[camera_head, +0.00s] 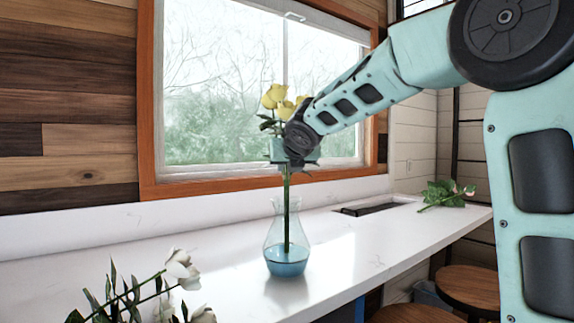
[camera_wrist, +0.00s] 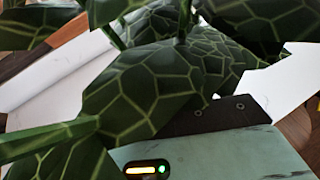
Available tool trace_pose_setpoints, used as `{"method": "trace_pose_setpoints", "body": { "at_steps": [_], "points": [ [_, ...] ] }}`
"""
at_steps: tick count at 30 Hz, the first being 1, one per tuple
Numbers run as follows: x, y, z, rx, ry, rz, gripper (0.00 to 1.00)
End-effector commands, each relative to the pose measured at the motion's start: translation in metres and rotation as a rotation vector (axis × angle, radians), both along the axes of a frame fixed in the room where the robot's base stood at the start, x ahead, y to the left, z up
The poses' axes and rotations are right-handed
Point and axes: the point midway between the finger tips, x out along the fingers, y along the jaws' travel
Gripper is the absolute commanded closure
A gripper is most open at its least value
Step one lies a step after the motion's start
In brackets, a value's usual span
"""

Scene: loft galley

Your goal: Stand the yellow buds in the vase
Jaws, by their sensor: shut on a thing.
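The yellow buds (camera_head: 284,100) stand upright in my gripper (camera_head: 290,153), which is shut on their green stem just below the leaves. The stem runs down through the neck of the clear glass vase (camera_head: 275,240), which stands on the white counter with blue water at its bottom. The stem's lower end appears inside the vase, near the water; whether it touches the bottom I cannot tell. In the wrist view, large dark green leaves (camera_wrist: 145,85) fill most of the picture and hide the fingertips, buds and vase.
White flowers (camera_head: 180,268) with leaves are at the counter's front left. A pale pink bud with leaves (camera_head: 440,194) lies at the counter's far right, beyond a dark inset (camera_head: 370,209). A window (camera_head: 220,90) is behind the vase. Round wooden stools (camera_head: 470,288) stand at lower right.

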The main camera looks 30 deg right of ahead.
Motion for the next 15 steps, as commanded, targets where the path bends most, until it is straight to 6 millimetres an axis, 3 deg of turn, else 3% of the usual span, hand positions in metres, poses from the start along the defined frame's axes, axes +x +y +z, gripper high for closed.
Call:
{"method": "trace_pose_setpoints", "body": {
  "at_steps": [12, 13, 15],
  "points": [
    [0.0000, 0.0000, -0.0021, 0.000, -0.001, 0.000, 1.00],
    [0.0001, 0.0001, -0.0021, 0.000, -0.001, 0.000, 0.76],
    [0.0000, 0.0000, -0.0021, 0.000, -0.001, 0.000, 0.59]
  ]
}}
